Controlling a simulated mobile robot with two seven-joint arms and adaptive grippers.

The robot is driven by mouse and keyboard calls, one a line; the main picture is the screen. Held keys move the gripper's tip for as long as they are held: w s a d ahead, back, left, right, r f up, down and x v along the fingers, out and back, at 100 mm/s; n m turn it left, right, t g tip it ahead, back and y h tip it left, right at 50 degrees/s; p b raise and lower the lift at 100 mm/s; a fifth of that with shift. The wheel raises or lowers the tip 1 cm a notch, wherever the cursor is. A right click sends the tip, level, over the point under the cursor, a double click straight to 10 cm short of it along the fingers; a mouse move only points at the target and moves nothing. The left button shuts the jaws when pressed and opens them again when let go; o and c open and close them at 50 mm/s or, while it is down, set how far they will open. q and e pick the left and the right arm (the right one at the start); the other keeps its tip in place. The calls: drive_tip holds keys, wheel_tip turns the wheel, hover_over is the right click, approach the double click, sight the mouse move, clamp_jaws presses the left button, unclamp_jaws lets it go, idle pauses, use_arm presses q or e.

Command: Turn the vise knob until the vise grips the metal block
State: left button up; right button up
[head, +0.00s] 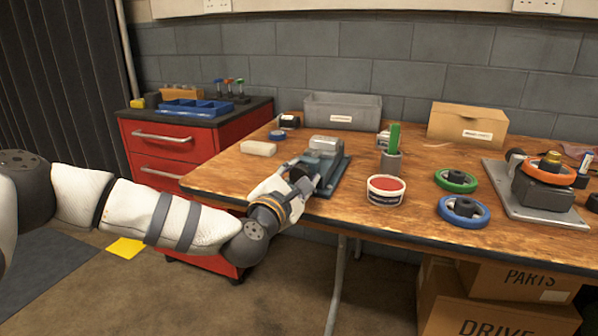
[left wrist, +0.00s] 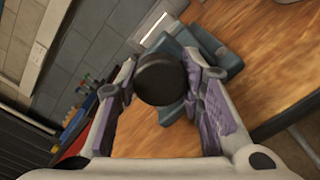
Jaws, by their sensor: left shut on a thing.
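The vise (head: 330,170) is a blue-grey body on the wooden bench, left of the middle in the head view. The metal block (head: 324,143) is a pale grey piece at the vise's top. Whether the jaws touch it cannot be told. The vise knob (left wrist: 161,79) is round and black, at the near end of the vise in the left wrist view. My left gripper (left wrist: 159,84) is shut on the knob, one finger on each side. In the head view my left gripper (head: 299,183) hides most of the knob. My right gripper is not in view.
A white tub with red contents (head: 385,190) and a grey holder with a green cylinder (head: 391,163) stand right of the vise. A cream block (head: 258,148) lies to its left. A grey bin (head: 343,110) stands behind. Green (head: 456,181) and blue (head: 463,210) wheels lie farther right.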

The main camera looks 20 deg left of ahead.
use_arm(q)
drive_tip(key=m, duration=0.2)
drive_tip(key=m+p, duration=0.1)
drive_tip(key=shift+r+m+p, duration=0.2)
drive_tip(key=shift+m+p, duration=0.1)
drive_tip(key=shift+m, duration=0.1)
drive_tip(key=m+p, duration=0.1)
drive_tip(key=m, duration=0.2)
drive_tip(key=shift+m+p, duration=0.3)
drive_tip(key=m+p, duration=0.1)
drive_tip(key=m, duration=0.2)
drive_tip(key=shift+r+m+p, duration=0.1)
drive_tip(key=shift+m+p, duration=0.2)
drive_tip(key=shift+p, duration=0.05)
drive_tip(key=m+p, duration=0.1)
drive_tip(key=m, duration=0.2)
drive_tip(key=shift+m, duration=0.3)
drive_tip(key=m+p, duration=0.2)
drive_tip(key=m, duration=0.3)
drive_tip(key=shift+r, duration=0.1)
drive_tip(key=shift+m+p, duration=0.45)
drive_tip(key=shift+m, duration=1.05)
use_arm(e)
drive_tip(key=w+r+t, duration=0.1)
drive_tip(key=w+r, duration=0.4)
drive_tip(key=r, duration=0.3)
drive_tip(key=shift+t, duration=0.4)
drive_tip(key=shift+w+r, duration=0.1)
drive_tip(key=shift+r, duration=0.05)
